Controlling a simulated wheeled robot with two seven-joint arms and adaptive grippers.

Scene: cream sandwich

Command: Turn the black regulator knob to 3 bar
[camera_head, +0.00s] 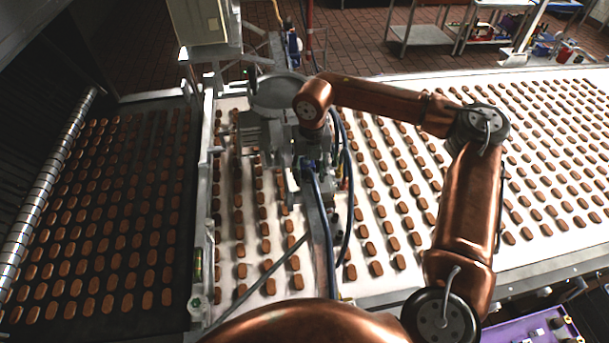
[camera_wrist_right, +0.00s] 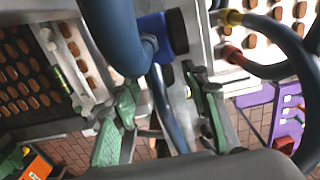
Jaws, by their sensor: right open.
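My right gripper (camera_wrist_right: 163,88) is open in the right wrist view, with its two green-padded fingers apart. A blue fitting with a dark face (camera_wrist_right: 163,38) lies just beyond the fingertips, partly behind a thick blue hose. I cannot tell for sure which dark part is the regulator knob, and no pressure reading is legible. In the head view, my copper right arm (camera_head: 380,98) reaches over to the machine head, where a small blue part (camera_head: 308,162) shows below the wrist. The fingers are mostly hidden there. My left gripper is not in view.
Blue hoses (camera_head: 322,225) hang close around the right wrist. A white conveyor belt (camera_head: 335,268) carries rows of brown biscuits below. A dark belt (camera_head: 100,318) with more biscuits lies at left. A purple cart (camera_head: 515,330) stands at lower right.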

